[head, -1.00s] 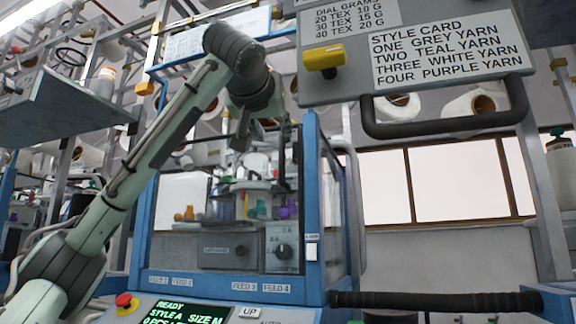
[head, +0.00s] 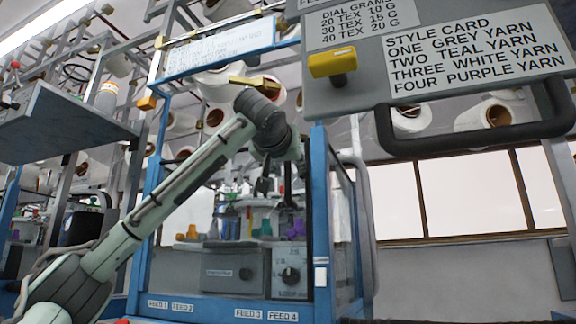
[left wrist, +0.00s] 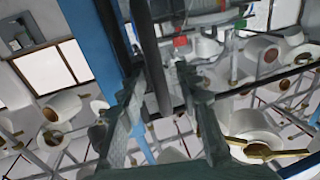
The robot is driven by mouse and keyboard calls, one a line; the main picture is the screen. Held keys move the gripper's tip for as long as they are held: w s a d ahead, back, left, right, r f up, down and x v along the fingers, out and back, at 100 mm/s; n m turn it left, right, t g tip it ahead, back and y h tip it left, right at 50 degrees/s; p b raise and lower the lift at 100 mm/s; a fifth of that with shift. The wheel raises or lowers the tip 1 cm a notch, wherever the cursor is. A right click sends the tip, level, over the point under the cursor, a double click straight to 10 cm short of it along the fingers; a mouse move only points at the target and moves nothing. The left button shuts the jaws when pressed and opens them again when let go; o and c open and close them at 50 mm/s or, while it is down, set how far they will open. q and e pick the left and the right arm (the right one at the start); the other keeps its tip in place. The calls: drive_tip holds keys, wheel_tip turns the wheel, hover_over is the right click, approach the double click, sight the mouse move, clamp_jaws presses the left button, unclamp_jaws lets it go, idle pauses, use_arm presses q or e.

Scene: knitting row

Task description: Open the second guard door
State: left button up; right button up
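A blue-framed guarded machine (head: 320,190) stands at the centre of the head view, with coloured parts, a dial and feed labels behind its front. I cannot tell which part is the second guard door or how far it stands open. My left gripper (head: 264,186) is in front of the opening, near its right side. In the left wrist view my left gripper (left wrist: 157,72) has its two fingers apart, with a dark upright bar (left wrist: 150,50) showing between them. I cannot tell whether the fingers touch it. My right gripper is in neither view.
A grey board with a style card (head: 478,55) and a yellow knob (head: 332,64) hangs at upper right, with a thick dark handle (head: 480,130) below. A grey shelf (head: 60,125) juts in at left. Yarn cones (head: 490,115) stand behind the machine.

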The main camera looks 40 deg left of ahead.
use_arm(q)
clamp_jaws()
idle(0.5)
